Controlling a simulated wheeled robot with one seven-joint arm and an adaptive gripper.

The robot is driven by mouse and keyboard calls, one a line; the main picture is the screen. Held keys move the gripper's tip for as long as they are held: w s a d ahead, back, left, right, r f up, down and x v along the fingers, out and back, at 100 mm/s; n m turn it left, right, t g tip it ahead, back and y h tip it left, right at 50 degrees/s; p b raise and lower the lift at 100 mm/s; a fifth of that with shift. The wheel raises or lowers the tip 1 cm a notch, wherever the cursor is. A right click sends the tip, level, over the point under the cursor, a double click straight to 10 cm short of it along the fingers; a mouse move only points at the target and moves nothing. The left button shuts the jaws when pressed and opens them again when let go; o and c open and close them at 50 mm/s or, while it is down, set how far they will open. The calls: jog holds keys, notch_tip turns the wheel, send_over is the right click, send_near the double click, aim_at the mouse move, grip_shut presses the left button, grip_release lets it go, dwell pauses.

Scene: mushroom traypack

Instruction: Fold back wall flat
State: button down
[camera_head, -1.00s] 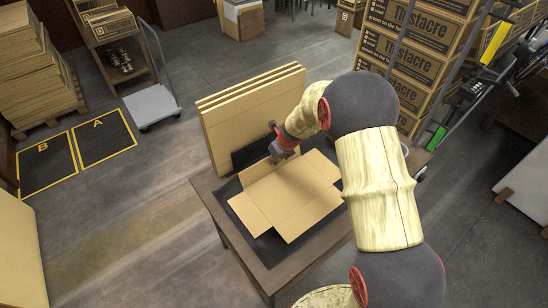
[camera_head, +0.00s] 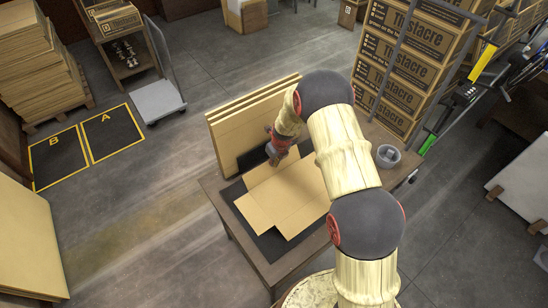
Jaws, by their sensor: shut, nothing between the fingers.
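A tan cardboard tray blank (camera_head: 289,200) lies on a black mat (camera_head: 233,193) on the table, its panels spread nearly flat. Its back panel (camera_head: 262,175) lies toward the upright cardboard sheets. My gripper (camera_head: 272,160) is at the blank's back left edge, pointing down, shut with nothing held. Its fingertips are small and partly dark against the mat, so I cannot tell whether they touch the cardboard. My arm hides part of the blank's right side.
Several upright cardboard sheets (camera_head: 243,137) stand at the table's back edge, close behind my gripper. A grey round container (camera_head: 387,156) stands at the table's right corner. The mat's front left is clear.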

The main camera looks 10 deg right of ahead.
jog(key=shift+w+a+r+p, duration=0.1)
jog(key=shift+w+r+p, duration=0.1)
jog(key=shift+p, duration=0.6)
jog(key=shift+w+a+f+p, duration=0.25)
jog(key=shift+w+p, duration=0.3)
jog(key=shift+p, duration=0.7)
jog(key=shift+w+a+f+p, duration=0.25)
jog(key=shift+w+f+p, duration=0.15)
jog(key=shift+w+p, duration=0.2)
jog(key=shift+w+a+f+b, duration=0.25)
jog(key=shift+w+f, duration=0.35)
jog(key=shift+f, duration=0.05)
jog(key=shift+w+a+f+b, duration=0.2)
jog(key=shift+w+f+b, duration=0.1)
jog(key=shift+w+f, duration=0.3)
jog(key=shift+w+a+f+b, duration=0.25)
jog(key=shift+w+f, duration=0.35)
jog(key=shift+f, duration=0.05)
jog(key=shift+s, duration=0.1)
